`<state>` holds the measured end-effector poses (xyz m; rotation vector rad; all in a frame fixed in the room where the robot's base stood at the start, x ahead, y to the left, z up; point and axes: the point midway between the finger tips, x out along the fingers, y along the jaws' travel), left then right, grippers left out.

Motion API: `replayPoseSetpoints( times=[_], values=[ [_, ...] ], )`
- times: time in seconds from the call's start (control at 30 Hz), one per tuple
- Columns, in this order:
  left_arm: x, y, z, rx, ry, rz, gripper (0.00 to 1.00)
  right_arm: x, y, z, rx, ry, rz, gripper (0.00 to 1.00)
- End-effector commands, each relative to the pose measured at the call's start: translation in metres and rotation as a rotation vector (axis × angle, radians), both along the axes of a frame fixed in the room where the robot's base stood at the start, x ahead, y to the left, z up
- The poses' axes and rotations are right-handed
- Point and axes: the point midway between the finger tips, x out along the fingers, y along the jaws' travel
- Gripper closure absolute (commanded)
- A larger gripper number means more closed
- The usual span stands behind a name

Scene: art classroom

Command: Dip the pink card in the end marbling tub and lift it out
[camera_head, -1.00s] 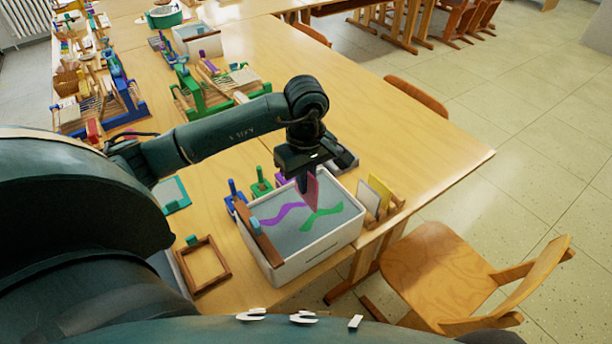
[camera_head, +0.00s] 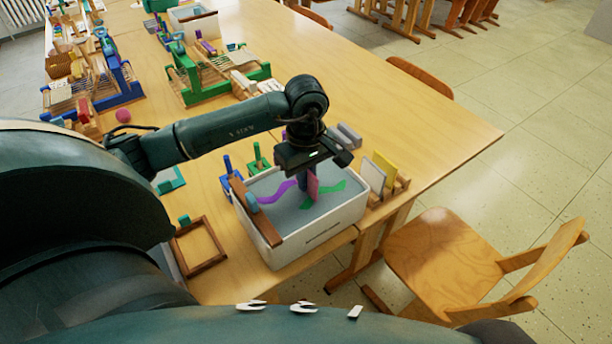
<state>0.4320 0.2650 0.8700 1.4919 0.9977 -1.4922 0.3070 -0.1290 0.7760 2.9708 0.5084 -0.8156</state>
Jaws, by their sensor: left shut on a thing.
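The marbling tub (camera_head: 322,237) is a white box with grey liquid and purple and green swirls on it, standing near the end of the table. My left gripper (camera_head: 307,176) hangs over it, shut on the pink card (camera_head: 313,187). The card is held upright, with its lower end within the tub's outline between the swirls. I cannot tell how deep its lower edge is in the liquid. The gripper hides the card's upper part. My right gripper is not in view.
A wooden rack (camera_head: 401,184) with a white and a yellow card stands right of the tub. A brown bar (camera_head: 257,212) lies across the tub's left side. A wooden frame (camera_head: 200,247) lies to the left. A chair (camera_head: 440,250) stands right of the table.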

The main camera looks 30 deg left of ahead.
Motion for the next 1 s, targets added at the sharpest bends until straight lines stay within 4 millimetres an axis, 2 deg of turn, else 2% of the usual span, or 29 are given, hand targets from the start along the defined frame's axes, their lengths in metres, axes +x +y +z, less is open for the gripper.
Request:
replayPoseSetpoints(
  times=[0.03,0.6,1.0],
  values=[
    [0.000,0.000,-0.007,0.000,0.000,0.001,1.00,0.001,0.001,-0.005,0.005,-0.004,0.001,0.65],
    [0.000,0.000,-0.045,0.001,-0.001,0.000,1.00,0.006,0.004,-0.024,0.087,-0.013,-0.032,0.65],
    [0.000,0.000,-0.055,0.000,-0.001,0.000,1.00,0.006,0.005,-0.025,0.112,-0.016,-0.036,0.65]
  ],
)
